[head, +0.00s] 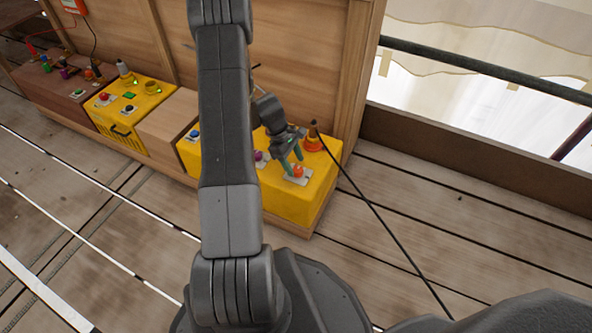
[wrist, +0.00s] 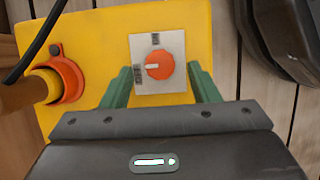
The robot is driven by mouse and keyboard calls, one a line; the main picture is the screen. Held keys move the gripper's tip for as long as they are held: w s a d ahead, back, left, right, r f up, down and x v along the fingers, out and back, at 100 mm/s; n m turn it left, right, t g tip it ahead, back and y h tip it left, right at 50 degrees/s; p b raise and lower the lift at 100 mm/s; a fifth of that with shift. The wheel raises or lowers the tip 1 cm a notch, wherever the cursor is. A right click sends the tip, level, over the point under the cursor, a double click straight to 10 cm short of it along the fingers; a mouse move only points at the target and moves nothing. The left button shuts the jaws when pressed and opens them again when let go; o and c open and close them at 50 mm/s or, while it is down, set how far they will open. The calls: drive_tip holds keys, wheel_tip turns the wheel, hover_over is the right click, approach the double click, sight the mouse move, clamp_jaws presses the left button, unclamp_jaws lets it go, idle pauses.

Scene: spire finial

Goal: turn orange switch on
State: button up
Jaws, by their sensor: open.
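The orange switch (wrist: 160,65) is a round knob with a white pointer mark on a light grey plate (wrist: 158,42). The pointer faces left in the wrist view, and small dark marks sit above and left of the knob. In the head view, the orange switch (head: 298,171) is on top of the right end of a yellow box (head: 310,202). My gripper (head: 292,168) is open just above it. In the wrist view, the green fingers of my gripper (wrist: 160,84) stand either side of the knob, with nothing held between them. Whether they touch it is unclear.
An orange cone-like piece (head: 313,140) with a black cable stands behind the switch; its orange collar (wrist: 68,75) is left in the wrist view. A purple knob (head: 261,156) and a blue button (head: 194,134) are to the left. A wooden panel (head: 310,60) rises behind.

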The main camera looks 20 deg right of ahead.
sight(298, 171)
drive_tip(key=shift+x, duration=1.2)
drive_tip(key=c, duration=1)
